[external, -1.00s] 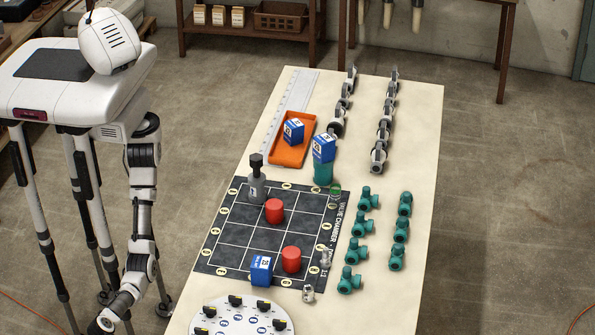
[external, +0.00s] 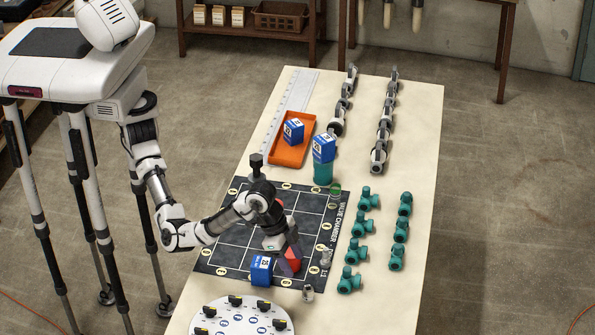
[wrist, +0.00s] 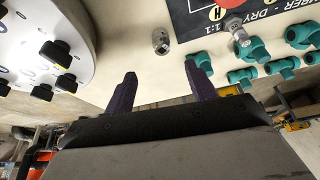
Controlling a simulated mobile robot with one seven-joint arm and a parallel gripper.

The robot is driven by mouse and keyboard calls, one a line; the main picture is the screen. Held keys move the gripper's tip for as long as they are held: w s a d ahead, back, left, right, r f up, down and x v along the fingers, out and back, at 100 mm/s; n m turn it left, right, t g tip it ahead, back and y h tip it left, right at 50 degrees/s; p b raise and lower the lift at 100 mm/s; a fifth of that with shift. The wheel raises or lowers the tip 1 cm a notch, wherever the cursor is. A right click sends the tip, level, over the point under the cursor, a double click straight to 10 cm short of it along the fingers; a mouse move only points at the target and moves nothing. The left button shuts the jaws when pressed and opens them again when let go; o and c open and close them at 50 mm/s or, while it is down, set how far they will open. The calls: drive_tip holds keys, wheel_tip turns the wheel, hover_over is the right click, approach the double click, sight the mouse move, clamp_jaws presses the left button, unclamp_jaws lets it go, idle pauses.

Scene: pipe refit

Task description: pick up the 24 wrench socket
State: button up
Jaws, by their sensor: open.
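A blue box (external: 261,269) stands on the mat (external: 231,209) beside the gripper. A small metal fitting (external: 308,293) is between the mat and plate, also in the wrist view (wrist: 161,42). Teal valves (external: 350,280) line the right side. An orange tray (external: 289,153) lies behind.

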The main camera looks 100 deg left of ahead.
sight(309, 288)
drive_tip(key=p+x, duration=0.1)
drive_tip(key=x, duration=0.5)
drive_tip(key=shift+w, duration=0.1)
drive_tip(key=shift+p+x, duration=1.05)
drive_tip(key=shift+x, duration=1.6)
drive_tip(key=shift+w+a+r, duration=0.1)
drive_tip(key=shift+w+r, duration=0.05)
drive_tip(key=shift+w, duration=0.05)
drive_tip(key=c, duration=1.1)
